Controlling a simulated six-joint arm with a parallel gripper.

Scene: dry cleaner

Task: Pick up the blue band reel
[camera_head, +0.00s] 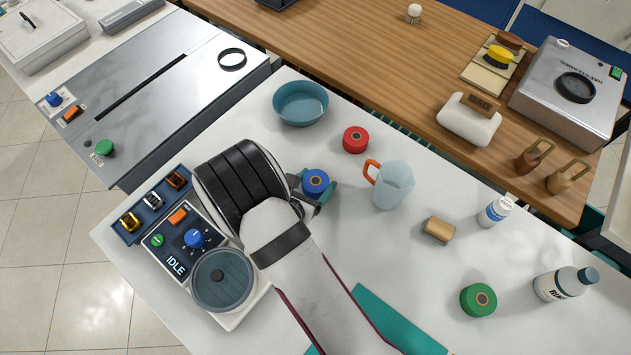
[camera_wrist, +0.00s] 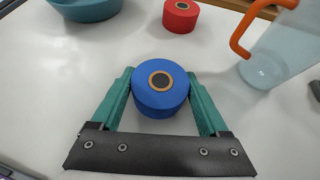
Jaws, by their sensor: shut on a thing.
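The blue band reel (camera_head: 315,181) is a short blue cylinder with a tan ring and dark centre on top. It is upright on or just above the white table, left of the clear jug; I cannot tell if it touches the table. My gripper (camera_head: 318,192) has its teal fingers closed on the reel from both sides. In the wrist view the reel (camera_wrist: 160,100) sits between the two teal fingers of my gripper (camera_wrist: 160,95), with its top in full view. My arm hides part of the table below it.
A red reel (camera_head: 355,139) and a teal bowl (camera_head: 300,103) stand behind the blue reel. A clear jug (camera_head: 393,186) with an orange handle is close on the right. A tan block (camera_head: 438,229), green reel (camera_head: 478,300) and bottles (camera_head: 495,211) stand farther right. A control box (camera_head: 168,262) is at left.

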